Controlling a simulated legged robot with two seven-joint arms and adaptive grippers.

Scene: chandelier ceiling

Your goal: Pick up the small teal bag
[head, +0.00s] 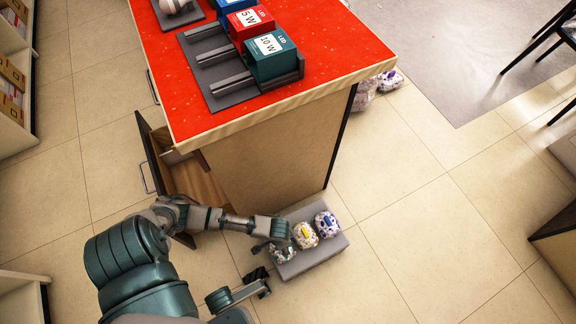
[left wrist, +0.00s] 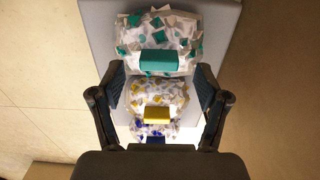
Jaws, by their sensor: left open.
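The small teal bag (head: 280,254) is a clear bag of white and teal pieces with a teal label. It lies at the near-left end of a grey tray (head: 318,262) on the floor, partly hidden by my left gripper (head: 276,243). In the left wrist view the teal bag (left wrist: 158,45) lies at the top, just beyond the open fingertips of my left gripper (left wrist: 161,75). The fingers hold nothing and flank the yellow-labelled bag (left wrist: 157,98) in that view. My right gripper (head: 260,283) seems to be the dark end low in the head view; its jaws are unclear.
A yellow-labelled bag (head: 305,235) and a blue-purple bag (head: 326,224) sit beside the teal one. Floor to the right is clear.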

